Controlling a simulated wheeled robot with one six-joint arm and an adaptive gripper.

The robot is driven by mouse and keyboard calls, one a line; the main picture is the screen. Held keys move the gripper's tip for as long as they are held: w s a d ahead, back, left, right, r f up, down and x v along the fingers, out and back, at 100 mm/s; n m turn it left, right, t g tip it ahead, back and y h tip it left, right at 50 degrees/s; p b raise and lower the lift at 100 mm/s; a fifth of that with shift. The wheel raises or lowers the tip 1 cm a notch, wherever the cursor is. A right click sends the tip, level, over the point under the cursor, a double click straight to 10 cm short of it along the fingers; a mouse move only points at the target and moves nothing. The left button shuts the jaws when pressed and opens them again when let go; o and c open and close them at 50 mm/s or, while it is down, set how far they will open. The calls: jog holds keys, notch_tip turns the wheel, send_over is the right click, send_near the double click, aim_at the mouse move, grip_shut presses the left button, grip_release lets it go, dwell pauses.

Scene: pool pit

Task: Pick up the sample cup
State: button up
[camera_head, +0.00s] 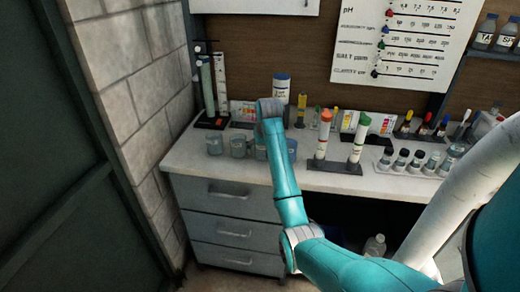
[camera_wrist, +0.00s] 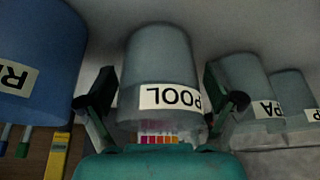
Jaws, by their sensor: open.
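A grey translucent cup labelled POOL (camera_wrist: 160,60) appears upside down in the wrist view, between the two dark fingers of my gripper (camera_wrist: 158,90). The fingers are open, one on each side, with a small gap visible on each side. In the head view this cup (camera_head: 260,149) stands on the counter, partly hidden behind my arm. My gripper itself is hidden by the arm there. Which cup is the sample cup is not marked beyond these labels.
A blue cup (camera_head: 291,149) stands close on one side, also in the wrist view (camera_wrist: 40,50). Two grey cups (camera_head: 237,147) (camera_head: 214,145) stand on the other. Tubes with orange and green caps (camera_head: 323,135) (camera_head: 358,140) stand to the right. The counter (camera_head: 190,160) has bare room at front left.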

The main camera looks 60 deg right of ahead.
jog(key=c, duration=1.2)
jog(key=shift+r, duration=0.1)
jog(key=shift+c, duration=0.3)
